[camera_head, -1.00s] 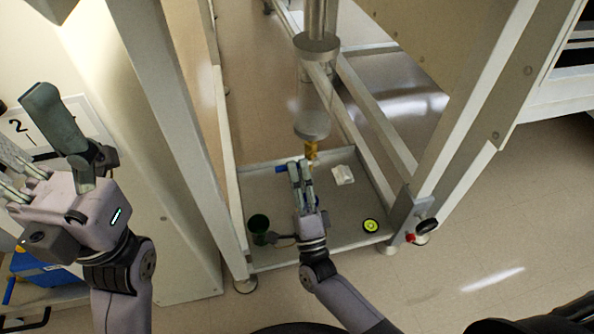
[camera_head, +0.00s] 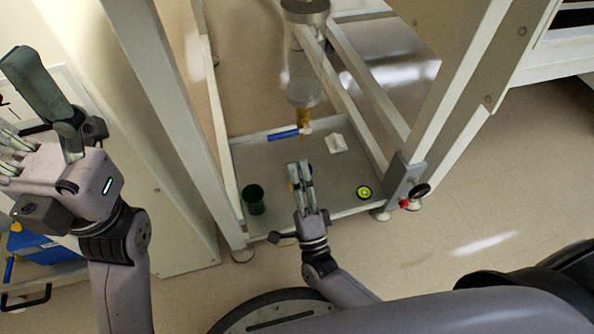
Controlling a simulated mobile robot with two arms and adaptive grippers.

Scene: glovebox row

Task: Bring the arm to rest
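My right gripper (camera_head: 300,170) is over the low tray, pointing away from me. Its two fingers lie close side by side. Small blue and yellow bits show at their edges; I cannot tell whether something is between them. The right forearm reaches in from the bottom. My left gripper (camera_head: 22,105) is at the left edge, partly cut off by the frame. I see nothing held there.
A grey tray (camera_head: 262,170) sits low inside a white frame. It holds a green cup (camera_head: 254,199), a yellow-green round item (camera_head: 364,192) and a white piece (camera_head: 336,144). A blue-handled brass valve (camera_head: 303,124) hangs above. Frame posts stand on both sides. A blue box (camera_head: 38,246) is lower left.

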